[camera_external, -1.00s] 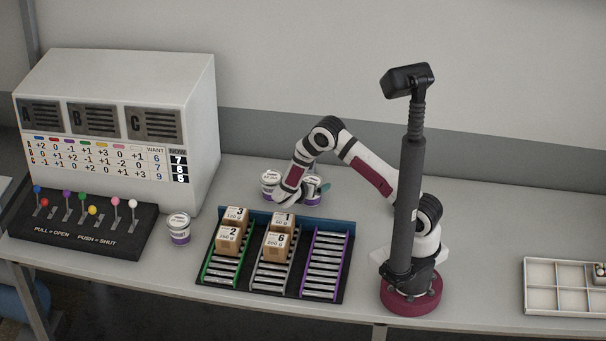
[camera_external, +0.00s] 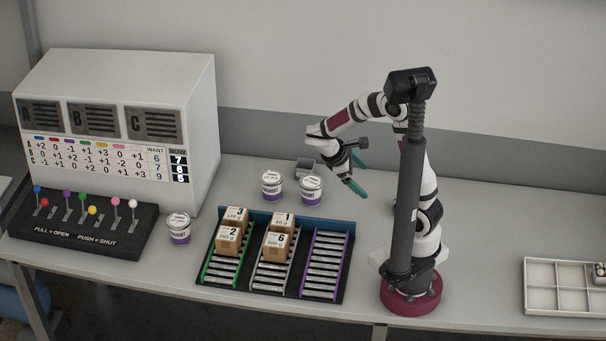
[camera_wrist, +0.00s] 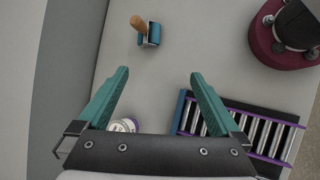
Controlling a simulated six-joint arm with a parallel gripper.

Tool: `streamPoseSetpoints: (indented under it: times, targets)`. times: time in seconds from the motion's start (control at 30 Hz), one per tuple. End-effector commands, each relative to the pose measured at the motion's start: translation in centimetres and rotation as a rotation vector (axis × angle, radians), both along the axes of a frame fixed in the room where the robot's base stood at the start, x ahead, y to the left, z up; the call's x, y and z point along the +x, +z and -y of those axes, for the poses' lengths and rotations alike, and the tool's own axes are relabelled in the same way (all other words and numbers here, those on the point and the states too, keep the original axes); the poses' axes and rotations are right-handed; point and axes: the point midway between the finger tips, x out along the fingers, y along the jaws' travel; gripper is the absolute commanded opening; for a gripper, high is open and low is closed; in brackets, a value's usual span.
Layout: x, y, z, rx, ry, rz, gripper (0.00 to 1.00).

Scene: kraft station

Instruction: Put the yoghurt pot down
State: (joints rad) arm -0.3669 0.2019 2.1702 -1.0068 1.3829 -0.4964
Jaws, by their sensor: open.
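Three white and purple yoghurt pots stand upright on the table. One pot (camera_external: 271,186) and another pot (camera_external: 311,190) stand side by side behind the roller rack. A third pot (camera_external: 180,229) stands to the left of the rack, beside the lever panel. My gripper (camera_external: 360,175) is open and empty, raised to the right of the pair. In the wrist view, my teal fingers (camera_wrist: 160,73) are spread wide with bare table between their tips. Part of one pot (camera_wrist: 123,125) shows low beside the left finger, partly hidden by my gripper; which one I cannot tell.
The roller rack (camera_external: 325,264) holds several numbered boxes on two lanes; its purple lane is empty. The lever panel (camera_external: 80,236) and display cabinet (camera_external: 203,130) are at left. A compartment tray (camera_external: 541,272) is far right. A wooden-handled blue tool (camera_wrist: 149,36) lies ahead in the wrist view.

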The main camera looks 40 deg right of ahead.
Motion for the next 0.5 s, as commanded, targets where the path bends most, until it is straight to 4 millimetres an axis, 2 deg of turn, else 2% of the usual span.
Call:
streamPoseSetpoints:
  times: [0.03,0.1,0.2,0.33,0.5]
  targets:
    - [-3.6,1.3,0.6,0.112,-0.244,0.090,1.00]
    - [-8.3,2.1,-0.4,0.275,-0.607,0.199,1.00]
    - [-12.4,2.7,-2.9,0.460,-1.009,0.301,1.00]
    - [-14.2,3.1,-5.3,0.592,-1.274,0.351,1.00]
    - [-14.4,3.1,-5.8,0.617,-1.325,0.354,1.00]
